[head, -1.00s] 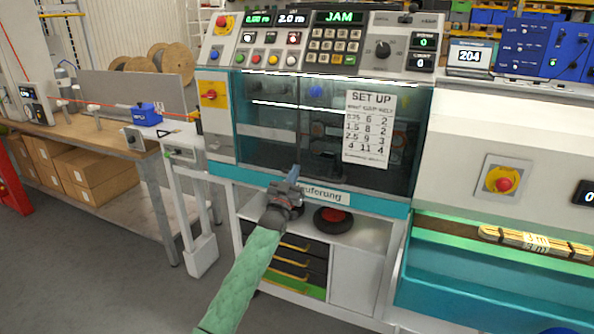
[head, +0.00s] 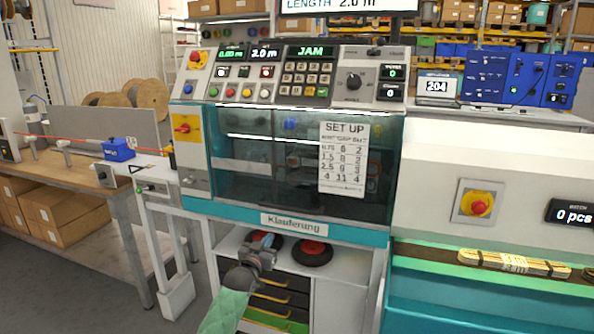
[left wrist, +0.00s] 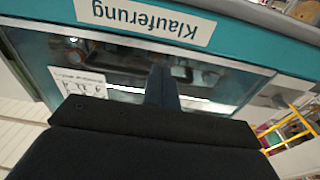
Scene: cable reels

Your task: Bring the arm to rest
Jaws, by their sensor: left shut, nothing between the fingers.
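My left gripper (head: 264,241) is in the head view at the lower middle, at the end of my green-sleeved arm. It is in front of the open shelf of the teal and white machine (head: 230,208), below the label strip "Klauferung" (head: 296,223). Its fingers are shut and empty. In the left wrist view the shut fingers (left wrist: 161,88) point toward the machine's dark window (left wrist: 215,78), with the label strip (left wrist: 146,20) upside down above. My right gripper is not in view.
The machine's display (head: 311,51) reads JAM. Red and black reels (head: 312,252) lie on the shelf above several drawers (head: 270,312). A workbench (head: 70,178) with a blue device (head: 119,149) stands at left. A teal trough (head: 440,290) with a tied cable bundle (head: 513,262) is at right.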

